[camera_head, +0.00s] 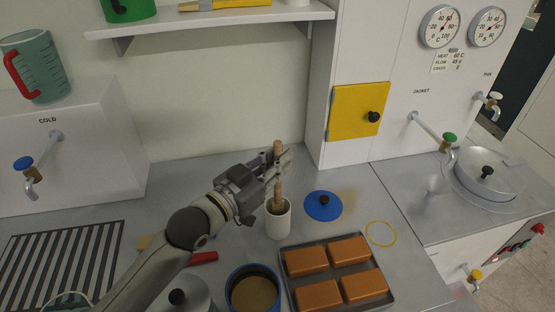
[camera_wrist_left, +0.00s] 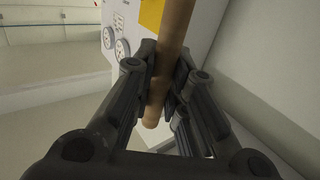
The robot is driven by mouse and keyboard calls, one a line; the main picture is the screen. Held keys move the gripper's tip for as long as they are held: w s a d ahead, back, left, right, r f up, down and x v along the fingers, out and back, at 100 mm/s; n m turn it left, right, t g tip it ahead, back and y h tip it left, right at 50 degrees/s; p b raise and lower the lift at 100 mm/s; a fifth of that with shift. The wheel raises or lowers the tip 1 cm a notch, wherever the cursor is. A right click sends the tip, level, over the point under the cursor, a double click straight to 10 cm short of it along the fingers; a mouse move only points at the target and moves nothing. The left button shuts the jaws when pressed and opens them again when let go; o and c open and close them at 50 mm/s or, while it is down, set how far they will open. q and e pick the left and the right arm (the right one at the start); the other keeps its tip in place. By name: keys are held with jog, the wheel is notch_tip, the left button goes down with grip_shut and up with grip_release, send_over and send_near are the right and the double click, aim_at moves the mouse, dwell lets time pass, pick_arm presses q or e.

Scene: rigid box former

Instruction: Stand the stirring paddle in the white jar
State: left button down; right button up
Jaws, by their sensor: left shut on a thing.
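The stirring paddle's wooden handle (camera_head: 278,196) is upright, its top showing just above my left gripper (camera_head: 277,168). Its lower part runs down into the mouth of the white jar (camera_head: 279,224), which stands on the grey counter. I cannot see the paddle's lower end or whether it touches the jar's bottom. My left gripper is shut on the handle above the jar. In the left wrist view the handle (camera_wrist_left: 171,55) passes between the two fingers (camera_wrist_left: 164,85), with a rounded end showing. My right gripper is not in view.
A tray (camera_head: 391,299) of orange-brown blocks sits right in front of the jar. A blue lid (camera_head: 323,206) lies to its right, and a blue-rimmed pot (camera_head: 232,284) stands in front. A lidded pot (camera_head: 184,297) and a red-handled item (camera_head: 203,258) lie near my arm.

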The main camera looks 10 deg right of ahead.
pick_arm(q)
jog(key=c, duration=1.4)
grip_release()
jog(key=shift+o, duration=0.2)
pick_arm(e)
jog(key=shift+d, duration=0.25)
pick_arm(q)
jog(key=shift+a, duration=0.1)
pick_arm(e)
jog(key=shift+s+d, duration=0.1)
pick_arm(q)
jog(key=v, duration=1.2)
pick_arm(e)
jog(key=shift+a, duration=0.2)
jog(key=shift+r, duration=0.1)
